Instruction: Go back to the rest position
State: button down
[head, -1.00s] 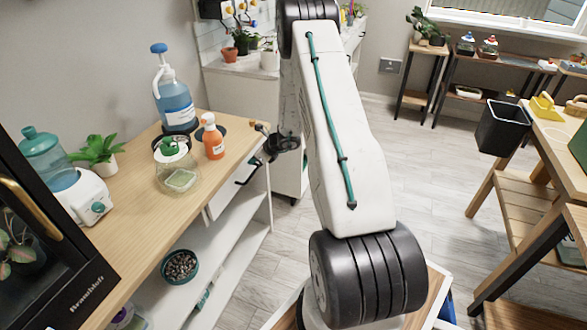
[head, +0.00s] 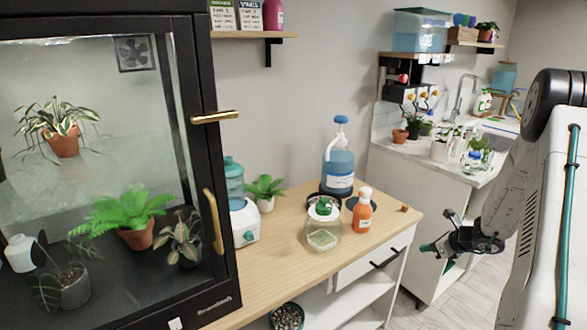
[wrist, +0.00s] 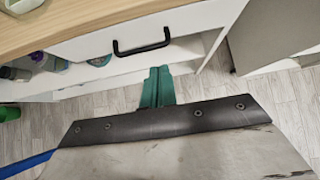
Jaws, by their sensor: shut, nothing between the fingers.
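My gripper (head: 428,247) is at the right of the head view, beyond the right end of the wooden counter (head: 265,285). It is empty, and its teal fingers are together in the wrist view (wrist: 157,88). In that view they point toward the white drawer front with a black handle (wrist: 142,47), apart from it as far as I can tell. My white arm fills the right edge of the head view.
A glass plant cabinet (head: 205,120) stands at the left. The counter holds a blue pump bottle (head: 339,165), an orange bottle (head: 362,212), a glass jar (head: 323,232) and a white-and-teal device (head: 243,222). A sink counter (head: 405,150) is behind; grey floor (head: 440,312) shows.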

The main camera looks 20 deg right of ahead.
jog(key=shift+a, duration=0.1)
jog(key=s+a+r+n+g+y, duration=0.25)
jog(key=s+a+r+n, duration=0.35)
jog(key=a+r+n, duration=0.3)
jog(key=s+a+r+n+g+y, duration=0.2)
jog(key=s+a+r+n+g, duration=0.3)
jog(key=a+n, duration=0.5)
jog(key=s+a+r+n+h, duration=0.3)
jog(key=s+a+r+n, duration=0.3)
jog(key=s, duration=0.4)
jog(key=s+a+r+n+h, duration=0.4)
jog(key=s+a+r+n, duration=0.3)
jog(key=s+a+r, duration=0.2)
jog(key=shift+s+r, duration=0.7)
jog(key=shift+r, duration=0.25)
jog(key=shift+t+h, duration=0.25)
